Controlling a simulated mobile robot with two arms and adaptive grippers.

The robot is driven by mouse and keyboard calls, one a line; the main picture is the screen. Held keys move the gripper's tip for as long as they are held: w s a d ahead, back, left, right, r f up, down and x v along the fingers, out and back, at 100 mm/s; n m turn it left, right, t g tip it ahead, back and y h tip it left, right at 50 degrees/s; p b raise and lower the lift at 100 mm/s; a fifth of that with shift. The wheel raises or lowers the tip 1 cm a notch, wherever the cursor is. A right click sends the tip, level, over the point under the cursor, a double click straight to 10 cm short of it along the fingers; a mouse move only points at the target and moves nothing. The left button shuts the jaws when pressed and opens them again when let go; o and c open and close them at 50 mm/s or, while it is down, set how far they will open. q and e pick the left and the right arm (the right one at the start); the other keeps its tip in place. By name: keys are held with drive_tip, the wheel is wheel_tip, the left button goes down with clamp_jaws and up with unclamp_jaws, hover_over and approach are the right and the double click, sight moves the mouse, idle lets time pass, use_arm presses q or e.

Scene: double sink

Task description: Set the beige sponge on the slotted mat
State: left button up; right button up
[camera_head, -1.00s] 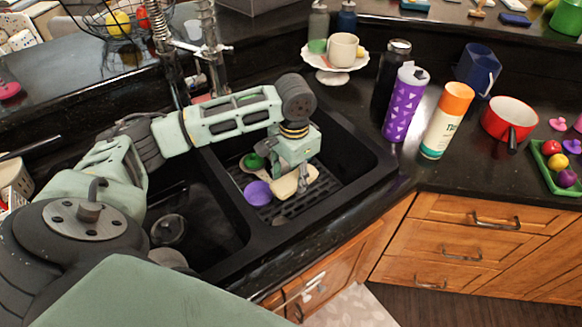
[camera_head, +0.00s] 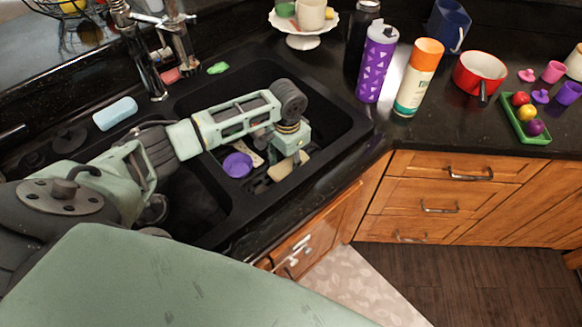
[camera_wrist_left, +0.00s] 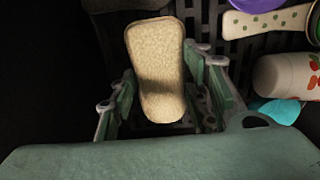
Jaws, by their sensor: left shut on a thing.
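The beige sponge (camera_head: 289,166) is in the right basin of the double sink, under my left gripper (camera_head: 298,158). In the left wrist view the sponge (camera_wrist_left: 157,70) stands out long and pale between the two fingers of my left gripper (camera_wrist_left: 160,104), which is shut on it. The slotted mat (camera_head: 262,186) lies on the basin floor; its dark slots also show in the left wrist view (camera_wrist_left: 238,52). The sponge is over the mat's front right part; whether it touches the mat I cannot tell. My right gripper is not in view.
A purple bowl (camera_head: 238,165) lies in the basin left of the sponge. In the wrist view a spotted handle (camera_wrist_left: 265,22), a patterned white cup (camera_wrist_left: 287,76) and a teal item (camera_wrist_left: 278,109) are at the right. The basin's front wall is close to the sponge.

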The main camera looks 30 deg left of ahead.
sight(291, 164)
use_arm(q)
drive_tip(key=shift+w+d+f, duration=0.4)
drive_tip(key=shift+f, duration=1.95)
drive_tip(key=shift+f, duration=0.25)
drive_tip(key=o, duration=0.8)
drive_tip(key=shift+o, duration=0.2)
drive_tip(key=shift+r, duration=0.1)
wheel_tip(291, 164, up, 12)
drive_tip(key=shift+r, duration=0.2)
